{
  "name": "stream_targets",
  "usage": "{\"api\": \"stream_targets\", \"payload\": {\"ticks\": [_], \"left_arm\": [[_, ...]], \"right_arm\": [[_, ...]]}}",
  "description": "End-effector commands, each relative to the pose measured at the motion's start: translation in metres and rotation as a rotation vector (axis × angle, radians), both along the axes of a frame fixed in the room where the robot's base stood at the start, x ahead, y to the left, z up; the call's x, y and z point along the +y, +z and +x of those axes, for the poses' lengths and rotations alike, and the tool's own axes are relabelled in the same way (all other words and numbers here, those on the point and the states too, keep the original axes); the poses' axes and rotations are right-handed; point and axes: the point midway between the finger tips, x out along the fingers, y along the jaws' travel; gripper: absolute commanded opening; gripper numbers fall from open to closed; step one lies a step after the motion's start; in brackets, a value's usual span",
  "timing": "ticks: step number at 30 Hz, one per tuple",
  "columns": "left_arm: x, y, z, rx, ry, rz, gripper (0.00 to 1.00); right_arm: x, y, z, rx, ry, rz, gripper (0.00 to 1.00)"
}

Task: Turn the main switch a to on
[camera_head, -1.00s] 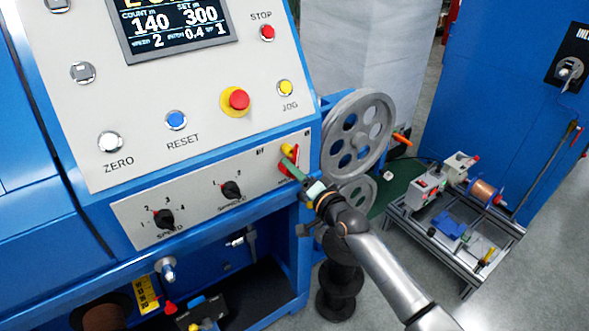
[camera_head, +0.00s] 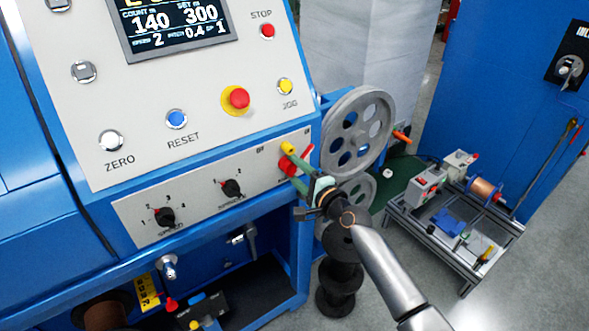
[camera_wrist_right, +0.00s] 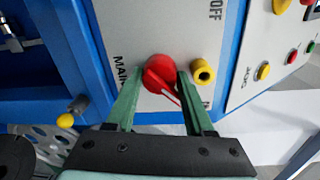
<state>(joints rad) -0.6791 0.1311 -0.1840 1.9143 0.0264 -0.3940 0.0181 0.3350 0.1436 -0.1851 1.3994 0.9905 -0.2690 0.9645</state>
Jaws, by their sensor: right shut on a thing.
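The main switch a (camera_head: 288,166) is a red rotary knob at the right end of the lower grey panel. In the right wrist view the red knob (camera_wrist_right: 160,72) sits between my two green fingers. My right gripper (camera_head: 296,165) is shut on the knob, one finger on each side of it; it also shows in the right wrist view (camera_wrist_right: 163,82). The OFF label and part of MAIN are readable there. The label beyond the right finger is partly hidden. I cannot tell exactly which mark the knob points to. My left gripper is not in view.
A yellow round peg (camera_wrist_right: 203,72) stands close beside the knob. Black selector knobs (camera_head: 164,217) sit left on the same panel. A red emergency button (camera_head: 238,98) is above. A grey spoked pulley (camera_head: 357,135) stands just right of the panel.

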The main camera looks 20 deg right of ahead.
Motion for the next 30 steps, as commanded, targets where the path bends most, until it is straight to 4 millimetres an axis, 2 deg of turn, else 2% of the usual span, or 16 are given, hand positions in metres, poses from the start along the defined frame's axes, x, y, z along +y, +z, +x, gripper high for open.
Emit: {"api": "stream_targets", "payload": {"ticks": [16, 17, 24, 30], "left_arm": [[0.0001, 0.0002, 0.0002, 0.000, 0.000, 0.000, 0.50], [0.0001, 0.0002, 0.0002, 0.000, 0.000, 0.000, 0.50], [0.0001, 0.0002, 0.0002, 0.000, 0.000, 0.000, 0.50], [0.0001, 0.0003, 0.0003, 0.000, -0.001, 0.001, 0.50]], "right_arm": [[-0.0025, 0.0031, 0.0013, 0.006, -0.008, 0.042, 0.00], [-0.0026, 0.0031, 0.0013, 0.006, -0.008, 0.042, 0.56], [-0.0015, 0.0018, 0.0008, 0.008, -0.005, 0.034, 0.83], [-0.0005, 0.0020, 0.0005, 0.006, -0.002, 0.032, 0.83]]}}
